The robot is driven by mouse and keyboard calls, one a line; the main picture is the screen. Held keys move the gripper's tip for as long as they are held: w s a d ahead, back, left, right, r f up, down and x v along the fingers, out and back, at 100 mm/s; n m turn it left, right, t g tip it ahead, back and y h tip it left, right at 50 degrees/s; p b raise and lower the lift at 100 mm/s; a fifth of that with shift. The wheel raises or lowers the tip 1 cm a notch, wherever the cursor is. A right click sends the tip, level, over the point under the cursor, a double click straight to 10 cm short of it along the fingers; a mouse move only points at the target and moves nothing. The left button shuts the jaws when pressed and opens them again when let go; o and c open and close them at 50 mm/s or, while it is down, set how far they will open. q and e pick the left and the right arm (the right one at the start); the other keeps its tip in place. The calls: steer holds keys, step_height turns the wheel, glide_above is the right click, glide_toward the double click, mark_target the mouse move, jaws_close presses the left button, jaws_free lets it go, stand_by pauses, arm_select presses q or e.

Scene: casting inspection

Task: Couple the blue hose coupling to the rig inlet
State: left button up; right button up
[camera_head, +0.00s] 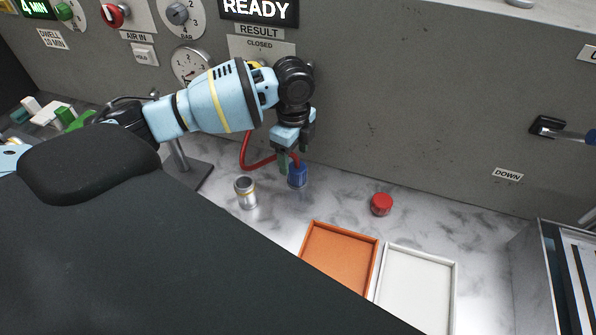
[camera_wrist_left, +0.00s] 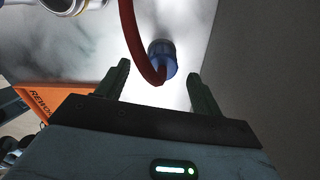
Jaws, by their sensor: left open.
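The blue hose coupling (camera_head: 297,174) stands on the marble bench near the grey panel, with a red hose (camera_head: 258,163) running from its top. My left gripper (camera_head: 290,157) is just above and beside it in the head view. In the left wrist view the gripper (camera_wrist_left: 160,85) is open, and the coupling (camera_wrist_left: 163,60) shows just beyond the two fingertips, with the red hose (camera_wrist_left: 130,35) curving over it. I cannot tell whether a finger touches it. The rig inlet cannot be made out; my left arm covers part of the panel. My right gripper is not in view.
A metal cylinder (camera_head: 246,193) stands left of the coupling. A red cap (camera_head: 381,204) lies to the right. An orange tray (camera_head: 373,262) and a white tray (camera_head: 452,290) lie in front. The grey panel (camera_head: 420,110) rises close behind.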

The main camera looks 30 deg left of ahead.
mark_target(297, 167)
arm_select(q)
steer(key=shift+f, duration=0.2)
steer(key=f, duration=0.5)
steer(key=shift+w+d, duration=0.2)
steer(key=shift+d, duration=0.1)
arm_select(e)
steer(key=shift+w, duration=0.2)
arm_select(q)
steer(key=shift+r, duration=0.1)
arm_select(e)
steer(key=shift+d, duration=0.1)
arm_select(q)
steer(key=c, duration=1.1)
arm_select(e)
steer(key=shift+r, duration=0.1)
arm_select(q)
steer(key=shift+r, duration=0.1)
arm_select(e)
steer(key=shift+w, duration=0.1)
